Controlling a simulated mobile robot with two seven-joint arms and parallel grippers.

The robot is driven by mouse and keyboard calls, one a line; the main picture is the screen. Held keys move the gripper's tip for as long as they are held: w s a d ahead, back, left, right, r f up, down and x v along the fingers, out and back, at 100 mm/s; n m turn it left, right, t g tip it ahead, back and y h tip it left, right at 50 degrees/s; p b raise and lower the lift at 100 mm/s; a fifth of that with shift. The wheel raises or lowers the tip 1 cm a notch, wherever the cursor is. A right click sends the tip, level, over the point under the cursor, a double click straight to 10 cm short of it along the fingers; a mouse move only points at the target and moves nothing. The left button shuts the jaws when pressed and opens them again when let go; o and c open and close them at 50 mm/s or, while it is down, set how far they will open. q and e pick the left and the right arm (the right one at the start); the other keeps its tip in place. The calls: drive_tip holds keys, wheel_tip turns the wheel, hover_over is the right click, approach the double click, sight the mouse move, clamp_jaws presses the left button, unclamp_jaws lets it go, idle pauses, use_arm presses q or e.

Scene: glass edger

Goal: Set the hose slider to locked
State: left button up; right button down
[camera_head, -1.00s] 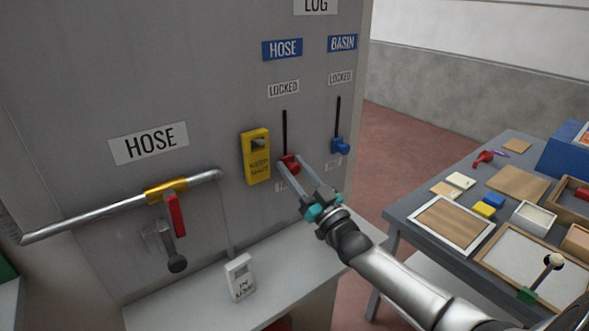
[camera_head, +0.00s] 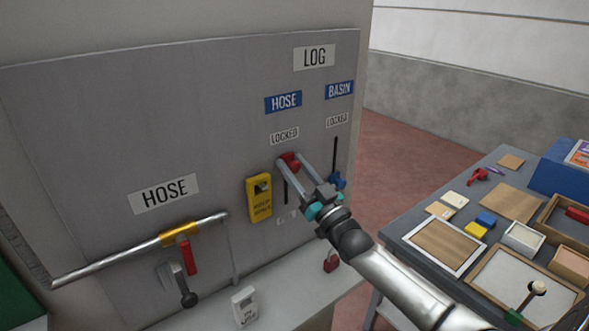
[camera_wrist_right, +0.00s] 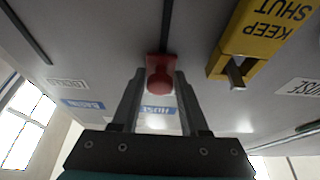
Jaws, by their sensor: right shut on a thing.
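The red hose slider knob (camera_head: 289,159) is at the top of its dark slot (camera_head: 286,190), just under the upper LOCKED label (camera_head: 284,136). The bare slot runs below it. My right gripper (camera_head: 290,164) is shut on this knob, one finger on each side. In the right wrist view the red knob (camera_wrist_right: 160,73) sits between the two fingertips (camera_wrist_right: 160,80), and the slot leads away from it toward the picture's top. The blue HOSE sign (camera_head: 283,102) is above. My left gripper is not in view.
The blue basin slider (camera_head: 338,180) is low in its slot, close right of my gripper. A yellow KEEP SHUT piece (camera_head: 259,198) is left. A table with trays (camera_head: 445,249) stands at right.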

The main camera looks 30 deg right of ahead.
drive_tip(key=shift+r, duration=0.45)
drive_tip(key=c, duration=0.5)
unclamp_jaws()
drive_tip(key=shift+c, duration=0.2)
drive_tip(key=shift+f, duration=0.1)
drive_tip(key=shift+s+f, duration=0.3)
drive_tip(key=shift+s, duration=0.2)
drive_tip(key=b+v, duration=0.2)
drive_tip(key=v, duration=1.2)
drive_tip(key=shift+b, duration=0.3)
drive_tip(key=shift+d, duration=0.1)
